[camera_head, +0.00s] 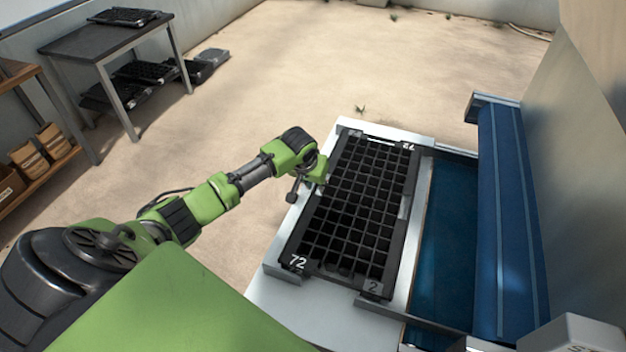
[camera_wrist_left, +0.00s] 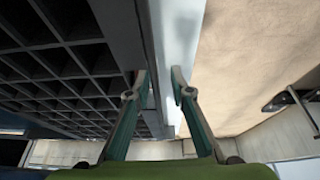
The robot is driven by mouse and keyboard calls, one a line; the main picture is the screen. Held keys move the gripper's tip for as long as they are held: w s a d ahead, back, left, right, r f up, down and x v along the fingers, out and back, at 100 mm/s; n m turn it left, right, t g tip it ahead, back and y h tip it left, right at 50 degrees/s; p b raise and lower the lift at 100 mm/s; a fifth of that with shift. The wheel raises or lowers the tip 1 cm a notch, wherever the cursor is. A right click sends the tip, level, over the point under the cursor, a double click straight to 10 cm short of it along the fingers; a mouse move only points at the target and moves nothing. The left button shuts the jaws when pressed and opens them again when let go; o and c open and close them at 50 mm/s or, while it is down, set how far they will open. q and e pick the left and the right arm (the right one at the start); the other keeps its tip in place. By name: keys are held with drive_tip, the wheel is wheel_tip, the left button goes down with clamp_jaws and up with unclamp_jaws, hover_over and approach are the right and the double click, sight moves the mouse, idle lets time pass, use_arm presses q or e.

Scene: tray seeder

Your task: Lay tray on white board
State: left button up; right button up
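The black seed tray (camera_head: 345,268) with a grid of square cells and "72" labels lies flat over the white board (camera_head: 272,305), which shows along its near end and edges. The tray also fills the left of the left wrist view (camera_wrist_left: 72,70). My left gripper (camera_head: 318,176) is at the tray's left long edge, toward the far end. In the left wrist view its fingers (camera_wrist_left: 160,84) are apart, by the tray rim and the pale board edge. Whether they touch the rim is not clear. My right gripper is not in view.
A blue belt and roller machine (camera_head: 508,200) stands right of the board, with a tall metal panel beside it. A dark table (camera_head: 95,42) with more trays stands at the far left. A wooden shelf (camera_head: 22,75) holds boxes. The sandy floor between is clear.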

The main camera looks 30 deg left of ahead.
use_arm(q)
drive_tip(key=v, duration=1.1)
drive_tip(key=shift+r+b, duration=0.3)
drive_tip(key=shift+r, duration=0.05)
